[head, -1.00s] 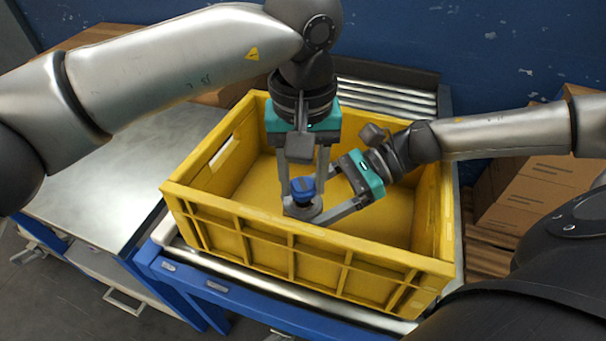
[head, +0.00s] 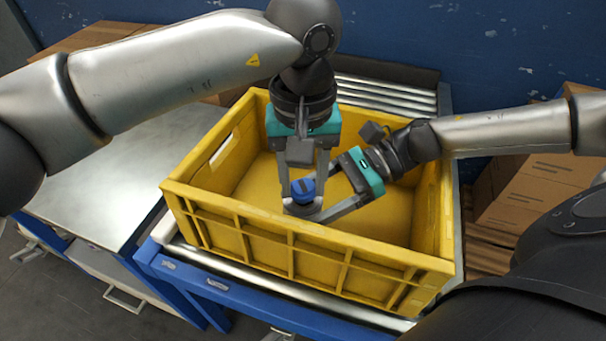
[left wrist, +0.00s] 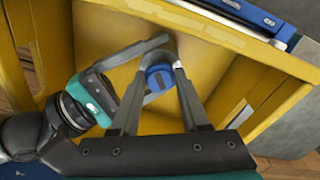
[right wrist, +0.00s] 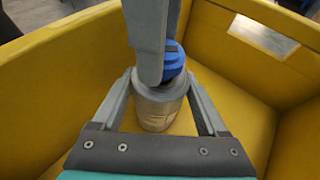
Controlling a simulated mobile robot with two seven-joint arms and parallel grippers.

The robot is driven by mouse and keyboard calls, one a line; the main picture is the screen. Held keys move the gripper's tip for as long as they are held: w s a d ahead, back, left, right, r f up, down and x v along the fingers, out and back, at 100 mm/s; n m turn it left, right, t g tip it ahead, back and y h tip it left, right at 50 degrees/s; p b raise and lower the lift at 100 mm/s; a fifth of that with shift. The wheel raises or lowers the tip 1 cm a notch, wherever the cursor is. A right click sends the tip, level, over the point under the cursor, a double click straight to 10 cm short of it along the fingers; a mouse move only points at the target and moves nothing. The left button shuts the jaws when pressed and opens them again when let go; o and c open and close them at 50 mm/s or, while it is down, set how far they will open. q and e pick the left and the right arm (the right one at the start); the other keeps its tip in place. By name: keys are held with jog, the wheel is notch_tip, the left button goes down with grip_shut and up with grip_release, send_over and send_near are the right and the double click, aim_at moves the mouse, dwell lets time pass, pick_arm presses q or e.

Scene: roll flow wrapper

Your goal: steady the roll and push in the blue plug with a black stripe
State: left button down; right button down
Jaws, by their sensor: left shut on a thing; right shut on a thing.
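The grey metallic roll (right wrist: 157,108) stands upright inside the yellow crate. Its rim shows below the plug in the head view (head: 301,209). The blue plug (head: 303,191) sits at the roll's top; a darker bar crosses its face in the left wrist view (left wrist: 157,80). How deep it sits in the roll is hidden. My left gripper (head: 304,188) comes from above and is shut on the plug, a finger on either side. My right gripper (right wrist: 160,95) comes in low from the right and is shut on the roll, its fingers at the roll's sides.
The yellow crate (head: 310,245) has tall walls around both grippers, and its floor is otherwise bare. It stands on a roller conveyor (head: 385,95). A metal table (head: 110,185) is at left, and cardboard boxes (head: 535,190) are at right.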

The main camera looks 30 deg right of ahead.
pick_arm(q)
jog(key=shift+f, duration=0.6)
dwell(0.6)
jog(key=shift+c, duration=1.6)
grip_release()
notch_tip(320, 180, up, 12)
pick_arm(e)
grip_release()
